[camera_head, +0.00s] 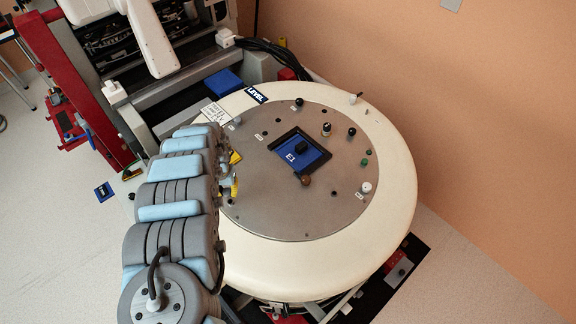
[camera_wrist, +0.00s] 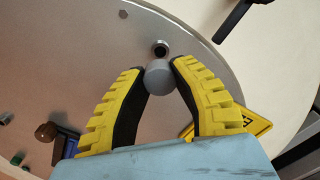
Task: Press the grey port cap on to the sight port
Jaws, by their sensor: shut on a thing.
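My gripper (camera_wrist: 159,70) has yellow fingers with black pads, shut on the rounded grey port cap (camera_wrist: 159,79) at their tips in the wrist view. In the head view my gripper (camera_head: 233,174) is at the left side of the round metal plate (camera_head: 265,205). The cap and that port are hidden there by my arm.
The plate carries a blue E1 panel (camera_head: 290,146), a brown knob (camera_head: 306,181), a white knob (camera_head: 366,187) and several black knobs. A cream ring (camera_head: 396,205) surrounds it. A yellow warning sign (camera_wrist: 254,121) lies beside my right finger. The plate's front is mostly clear.

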